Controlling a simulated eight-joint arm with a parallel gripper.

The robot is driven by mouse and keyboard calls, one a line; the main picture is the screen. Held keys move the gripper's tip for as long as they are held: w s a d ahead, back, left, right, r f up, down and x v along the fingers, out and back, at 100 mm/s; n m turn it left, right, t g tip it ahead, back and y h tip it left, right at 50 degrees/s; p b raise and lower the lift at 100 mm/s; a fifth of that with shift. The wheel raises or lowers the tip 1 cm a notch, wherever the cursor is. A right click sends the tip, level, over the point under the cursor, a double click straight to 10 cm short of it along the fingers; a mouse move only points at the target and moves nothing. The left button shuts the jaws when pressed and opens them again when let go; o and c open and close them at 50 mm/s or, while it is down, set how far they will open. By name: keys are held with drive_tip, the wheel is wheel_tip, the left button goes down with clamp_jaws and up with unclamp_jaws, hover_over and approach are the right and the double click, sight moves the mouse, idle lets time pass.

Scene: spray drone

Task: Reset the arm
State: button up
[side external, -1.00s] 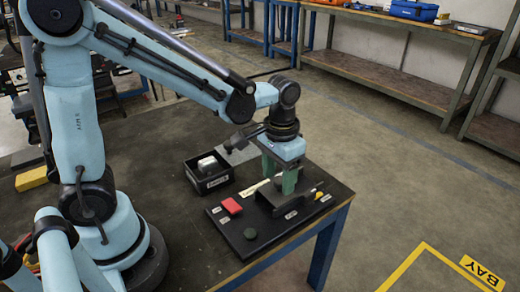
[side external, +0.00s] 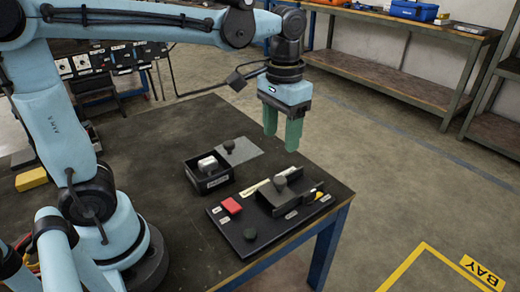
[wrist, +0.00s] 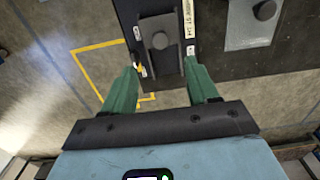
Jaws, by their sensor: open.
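My gripper (side external: 283,128) is raised above the work table (side external: 135,160), near its far right edge. Its two green fingers are apart with nothing between them; they also show in the wrist view (wrist: 162,88). Below it, a dark board (side external: 233,238) lies on the table.
A black labelled bin (side external: 208,183) holding a pale object (side external: 207,163) stands left of the board. A grey plate (side external: 240,152) with a dark knob (side external: 228,146) lies behind it. A workbench (side external: 400,65) with a blue case (side external: 414,11) stands beyond.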

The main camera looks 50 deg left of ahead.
drive_tip(key=shift+r, duration=0.35)
drive_tip(key=s+a+f+t, duration=0.4)
drive_tip(key=s+f+t, duration=0.1)
drive_tip(key=t, duration=0.2)
idle(0.4)
